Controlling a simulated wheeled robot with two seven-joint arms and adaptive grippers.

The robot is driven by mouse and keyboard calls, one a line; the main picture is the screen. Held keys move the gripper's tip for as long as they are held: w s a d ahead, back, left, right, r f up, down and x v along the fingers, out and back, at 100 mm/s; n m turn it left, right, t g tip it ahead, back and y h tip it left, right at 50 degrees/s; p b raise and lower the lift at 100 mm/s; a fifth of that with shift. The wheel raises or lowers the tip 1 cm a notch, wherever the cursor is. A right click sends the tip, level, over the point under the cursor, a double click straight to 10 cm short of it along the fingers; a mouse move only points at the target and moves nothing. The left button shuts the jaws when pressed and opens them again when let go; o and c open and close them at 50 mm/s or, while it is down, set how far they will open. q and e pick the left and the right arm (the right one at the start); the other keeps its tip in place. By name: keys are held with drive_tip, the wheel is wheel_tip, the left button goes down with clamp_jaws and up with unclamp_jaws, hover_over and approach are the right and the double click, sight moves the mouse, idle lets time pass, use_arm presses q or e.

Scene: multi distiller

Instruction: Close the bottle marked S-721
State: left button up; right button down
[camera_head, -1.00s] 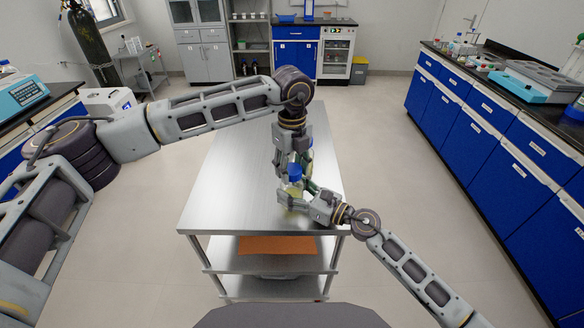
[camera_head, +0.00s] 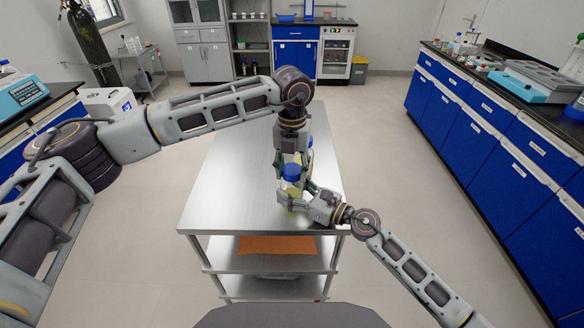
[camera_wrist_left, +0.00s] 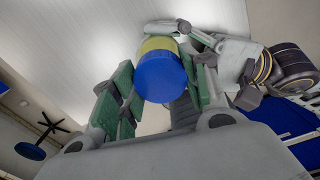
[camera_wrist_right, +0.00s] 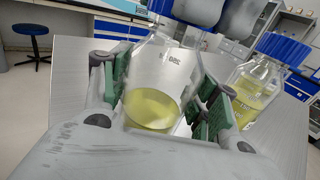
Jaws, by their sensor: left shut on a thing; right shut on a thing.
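A clear bottle (camera_wrist_right: 150,85) of pale yellow liquid stands upright near the table's front edge. My right gripper (camera_head: 295,197) is shut on its body, one finger on each side. A blue cap (camera_head: 291,171) is at the bottle's top. It also shows in the left wrist view (camera_wrist_left: 160,78), between the green finger pads. My left gripper (camera_head: 291,163) points down from above and is shut on this cap. How far the cap is seated on the neck cannot be told. A code such as S-721 is not legible on the bottle.
A second blue-capped bottle (camera_wrist_right: 258,85) with yellow liquid stands close behind, to the right in the right wrist view. The steel table (camera_head: 225,190) is otherwise clear on the left. An orange mat (camera_head: 275,245) lies on the shelf below.

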use_arm(q)
drive_tip(key=m, duration=0.7)
drive_tip(key=shift+m, duration=0.4)
drive_tip(key=m, duration=0.3)
drive_tip(key=shift+m, duration=0.4)
drive_tip(key=m, duration=0.3)
drive_tip(key=shift+m, duration=0.3)
drive_tip(key=m, duration=1)
drive_tip(key=shift+m, duration=0.4)
drive_tip(key=o, duration=1.2)
